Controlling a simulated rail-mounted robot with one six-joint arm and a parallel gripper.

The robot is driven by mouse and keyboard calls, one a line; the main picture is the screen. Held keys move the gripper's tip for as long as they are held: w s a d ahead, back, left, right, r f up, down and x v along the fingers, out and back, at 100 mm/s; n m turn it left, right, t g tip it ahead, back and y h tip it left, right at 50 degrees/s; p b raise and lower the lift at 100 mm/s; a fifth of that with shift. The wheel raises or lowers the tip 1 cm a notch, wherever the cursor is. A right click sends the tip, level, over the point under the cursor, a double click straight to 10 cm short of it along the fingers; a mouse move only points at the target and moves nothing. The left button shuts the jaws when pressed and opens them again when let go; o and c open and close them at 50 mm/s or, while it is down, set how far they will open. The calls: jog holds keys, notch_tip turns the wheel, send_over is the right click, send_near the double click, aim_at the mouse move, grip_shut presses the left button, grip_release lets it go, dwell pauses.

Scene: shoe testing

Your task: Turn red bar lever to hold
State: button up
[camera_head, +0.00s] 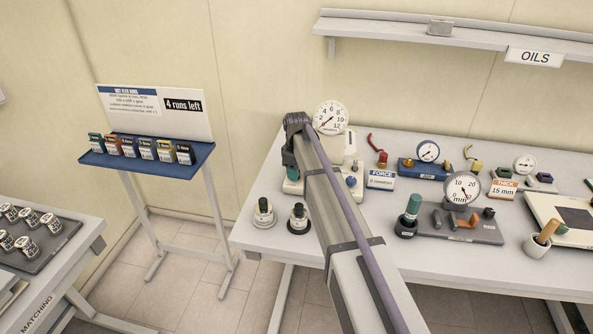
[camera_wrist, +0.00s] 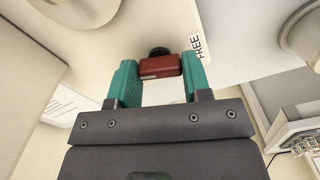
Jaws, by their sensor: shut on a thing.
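The red bar lever (camera_wrist: 159,67) shows in the wrist view, with a dark round knob or pivot behind it. My gripper (camera_wrist: 158,76) has its two teal fingers at the lever's two ends and is shut on it. A white label reading FREE (camera_wrist: 198,46) is just right of the lever on the pale machine surface. In the head view my gripper (camera_head: 291,168) is at the force tester (camera_head: 349,150) with the round dial (camera_head: 330,117). My arm hides the lever and much of the tester there. No hold label can be read.
A FORCE sign (camera_head: 381,179) and a blue gauge device (camera_head: 436,168) stand right of my arm. Two small weights, one pale (camera_head: 263,213) and one dark (camera_head: 299,218), stand at the table's front left. A grey thickness gauge base (camera_head: 475,228) is further right.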

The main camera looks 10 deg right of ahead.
jog(key=shift+n, duration=1.6)
jog(key=o, duration=0.9)
jog(key=shift+r, duration=0.15)
notch_tip(320, 180, up, 11)
jog(key=p, duration=1.1)
jog(key=shift+f, duration=0.2)
